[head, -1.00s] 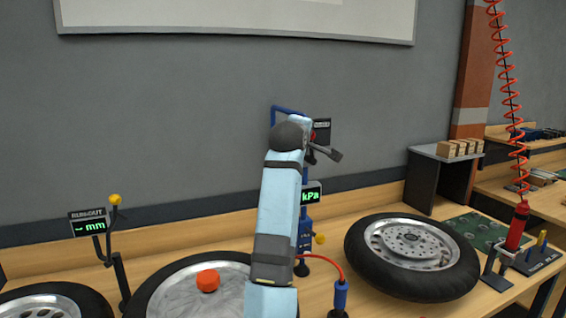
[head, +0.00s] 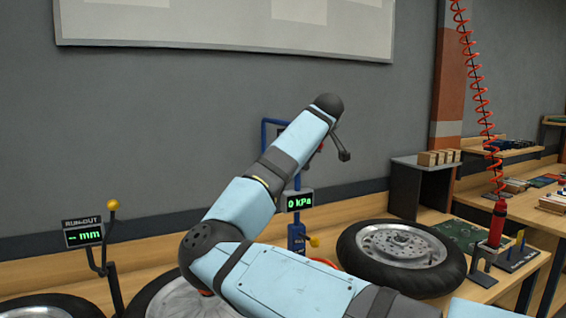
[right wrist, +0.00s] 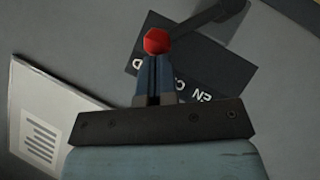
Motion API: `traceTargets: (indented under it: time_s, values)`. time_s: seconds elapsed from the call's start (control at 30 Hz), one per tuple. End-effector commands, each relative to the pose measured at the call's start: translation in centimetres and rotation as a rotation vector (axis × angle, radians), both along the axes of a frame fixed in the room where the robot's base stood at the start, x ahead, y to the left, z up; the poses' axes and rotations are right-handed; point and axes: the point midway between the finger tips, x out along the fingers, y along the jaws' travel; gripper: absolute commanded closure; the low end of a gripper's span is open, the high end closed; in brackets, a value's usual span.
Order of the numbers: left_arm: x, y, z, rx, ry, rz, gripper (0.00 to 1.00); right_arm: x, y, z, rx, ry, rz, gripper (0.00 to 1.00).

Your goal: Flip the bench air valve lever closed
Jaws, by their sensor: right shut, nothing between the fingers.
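In the right wrist view, the bench air valve has a red hub (right wrist: 157,42) and a grey lever (right wrist: 212,20) slanting up and right to a dark knob at the top edge. Its dark label plate (right wrist: 185,70) appears upside down, with part of the lettering covered. My right gripper (right wrist: 155,65) is shut and empty, its fingertips just below the hub in that picture. Contact cannot be told. In the head view my right arm hides the gripper and most of the valve. A pressure display (head: 299,200) reads 0 kPa. My left gripper is out of view.
A blue stand (head: 296,238) carries the display. A tyred wheel (head: 402,256) lies right of it on the bench. A run-out gauge (head: 83,232) stands at left. A dark shelf (head: 424,165) with wooden blocks stands at back right. The wall is close behind.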

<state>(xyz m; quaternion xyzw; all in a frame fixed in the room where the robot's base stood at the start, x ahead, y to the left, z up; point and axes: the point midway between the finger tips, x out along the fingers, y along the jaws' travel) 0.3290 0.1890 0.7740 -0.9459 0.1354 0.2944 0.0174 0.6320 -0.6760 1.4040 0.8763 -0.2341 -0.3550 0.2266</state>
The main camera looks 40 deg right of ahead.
Motion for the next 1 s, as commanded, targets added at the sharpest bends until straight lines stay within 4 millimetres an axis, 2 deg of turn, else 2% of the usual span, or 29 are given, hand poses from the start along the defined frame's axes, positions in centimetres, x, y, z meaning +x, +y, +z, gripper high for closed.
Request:
traceTargets:
  time_s: [0.77, 0.87, 1.0]
  values:
    - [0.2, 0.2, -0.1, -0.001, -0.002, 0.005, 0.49, -0.1, -0.5, -0.1, 0.059, -0.018, 0.0, 1.0]
    - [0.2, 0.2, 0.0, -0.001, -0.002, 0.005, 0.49, -0.3, -0.4, 0.6, 0.059, -0.02, 0.0, 1.0]
    - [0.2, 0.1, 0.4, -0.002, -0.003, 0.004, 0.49, -0.8, 0.0, 2.6, 0.058, -0.022, -0.004, 1.0]
